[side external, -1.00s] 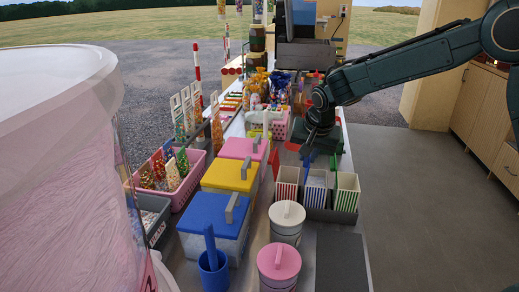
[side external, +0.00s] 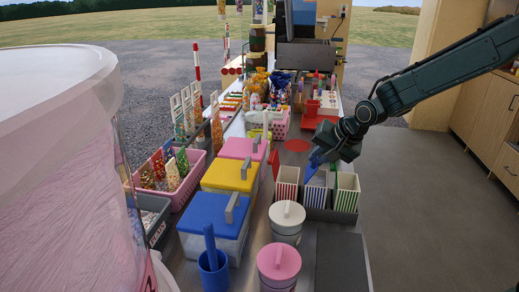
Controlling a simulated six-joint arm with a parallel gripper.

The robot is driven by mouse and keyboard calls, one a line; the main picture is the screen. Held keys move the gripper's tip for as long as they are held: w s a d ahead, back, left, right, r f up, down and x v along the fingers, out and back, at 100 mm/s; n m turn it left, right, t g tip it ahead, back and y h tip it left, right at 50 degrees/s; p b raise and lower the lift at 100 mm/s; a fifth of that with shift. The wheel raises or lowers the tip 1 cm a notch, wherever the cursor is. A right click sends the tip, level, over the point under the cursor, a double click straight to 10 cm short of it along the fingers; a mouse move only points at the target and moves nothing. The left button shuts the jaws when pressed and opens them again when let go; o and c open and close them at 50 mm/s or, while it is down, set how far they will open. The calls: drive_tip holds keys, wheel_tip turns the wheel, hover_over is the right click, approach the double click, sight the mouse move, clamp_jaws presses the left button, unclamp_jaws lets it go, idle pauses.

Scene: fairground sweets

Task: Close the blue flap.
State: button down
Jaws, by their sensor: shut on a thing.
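The blue flap (side external: 314,157) stands raised at the back of the blue-striped box (side external: 316,181), in the middle of a row of three boxes. My gripper (side external: 323,155) is over the back of this box, tilted, and shut on the blue flap. The gripper body hides part of the flap, and the fingertips are hard to make out. The box top is open.
A red-striped box (side external: 286,185) with a raised red flap (side external: 275,163) stands on the left, and a green-striped box (side external: 346,190) on the right. Lidded jars (side external: 287,215) stand in front. Yellow and blue-lidded bins (side external: 214,213) are further left.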

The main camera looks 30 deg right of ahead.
drive_tip(key=c, duration=1.4)
unclamp_jaws()
drive_tip(key=shift+c, duration=0.2)
drive_tip(key=v, duration=1.3)
drive_tip(key=shift+s+r, duration=0.25)
drive_tip(key=shift+r, duration=0.1)
drive_tip(key=s+a+n+g, duration=0.1)
drive_tip(key=s+n, duration=0.9)
drive_tip(key=s, duration=1.4)
drive_tip(key=shift+g+h, duration=0.3)
